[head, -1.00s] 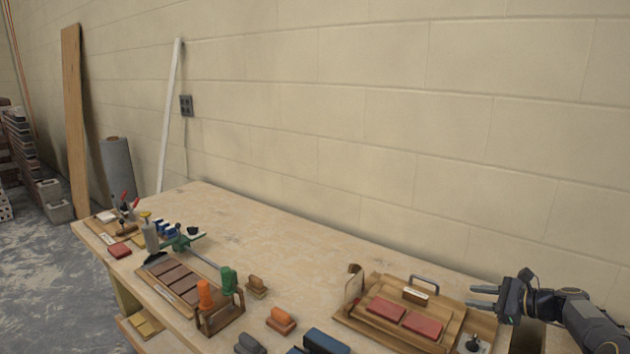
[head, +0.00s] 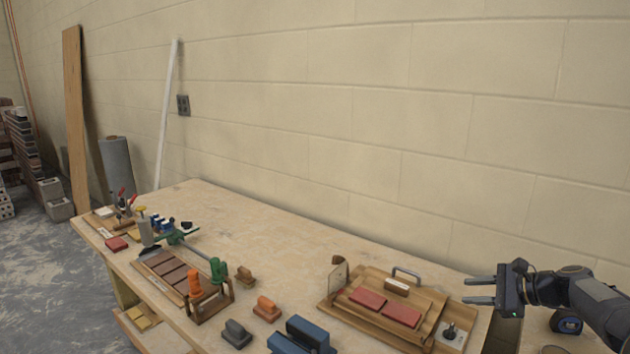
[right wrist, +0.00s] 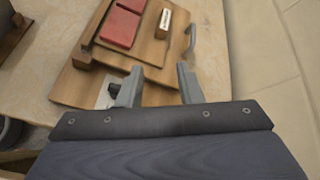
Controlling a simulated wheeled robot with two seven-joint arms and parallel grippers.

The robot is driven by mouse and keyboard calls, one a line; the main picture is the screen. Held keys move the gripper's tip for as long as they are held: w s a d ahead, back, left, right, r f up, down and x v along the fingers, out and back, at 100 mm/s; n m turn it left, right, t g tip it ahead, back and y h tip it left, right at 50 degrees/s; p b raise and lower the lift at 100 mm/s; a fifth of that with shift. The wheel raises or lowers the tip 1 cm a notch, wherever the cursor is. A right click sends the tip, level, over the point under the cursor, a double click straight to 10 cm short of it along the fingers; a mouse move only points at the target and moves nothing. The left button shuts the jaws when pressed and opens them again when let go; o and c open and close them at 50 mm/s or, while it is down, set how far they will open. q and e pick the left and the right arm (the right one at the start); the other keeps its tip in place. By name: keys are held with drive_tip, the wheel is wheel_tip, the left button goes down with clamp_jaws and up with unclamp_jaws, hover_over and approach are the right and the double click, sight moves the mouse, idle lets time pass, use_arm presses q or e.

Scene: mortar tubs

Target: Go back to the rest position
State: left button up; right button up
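My right gripper (head: 480,290) is open and empty, held above the right end of the wooden workbench (head: 270,225). In the right wrist view its two grey fingers (right wrist: 158,88) stand apart with nothing between them. The wooden tray (head: 340,312) with two red tiles (head: 384,306) and a metal handle lies just left of the gripper; in the right wrist view the tray (right wrist: 75,88) lies beyond the fingers. My left gripper does not show in either view.
A rack with orange and green handles (head: 212,304), a tray of brown tiles (head: 165,270) and several small blocks stand along the bench's front. A blue block (head: 300,338) is at the front edge. The bench's back middle is clear, before the block wall.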

drive_tip(key=s+a+r+n+g+h, duration=0.1)
drive_tip(key=s+a+r+n, duration=0.25)
drive_tip(key=s, duration=0.35)
drive_tip(key=s+a+r+n+g+h, duration=0.1)
drive_tip(key=s+a+r+n, duration=0.15)
drive_tip(key=s+a, duration=0.35)
drive_tip(key=s+a+r+n+g+h, duration=0.1)
drive_tip(key=s+a+r+n, duration=0.2)
drive_tip(key=s, duration=0.5)
drive_tip(key=s+a+f+n, duration=0.1)
drive_tip(key=s+f+n, duration=0.2)
drive_tip(key=s, duration=0.3)
drive_tip(key=s+a+f+n+h, duration=0.1)
drive_tip(key=s+a+f+n, duration=0.1)
drive_tip(key=s, duration=0.4)
drive_tip(key=s+a+f+n+h, duration=0.1)
drive_tip(key=s+f+n, duration=0.3)
drive_tip(key=s, duration=0.2)
drive_tip(key=shift+a+f, duration=0.25)
drive_tip(key=shift+a, duration=0.1)
